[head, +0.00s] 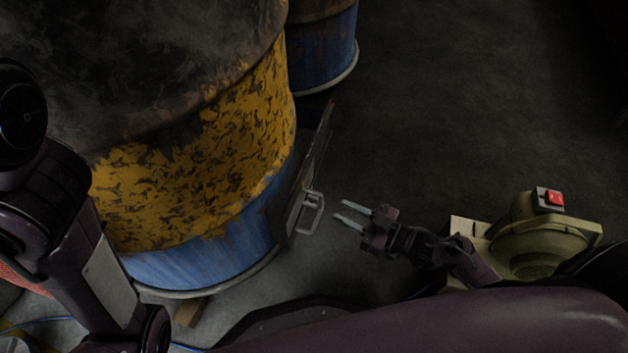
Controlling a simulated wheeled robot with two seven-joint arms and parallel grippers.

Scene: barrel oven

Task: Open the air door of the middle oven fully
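The barrel oven (190,165) has worn yellow and blue paint and fills the left half of the head view. On its right side, low down, is a dark metal door (318,150) with a pale loop handle (312,212). How far the door stands open is hard to tell from this angle. My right gripper (341,211) is just right of the handle. Its two fingers are spread, point toward the handle, and appear apart from it with nothing between them. My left arm comes in at the left edge; its gripper is not visible.
A second barrel (322,45) stands behind at the top. A green-beige blower (535,240) with a red switch (554,197) sits on the floor at the right. A wooden block (188,313) is under the oven. The dark floor at upper right is clear.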

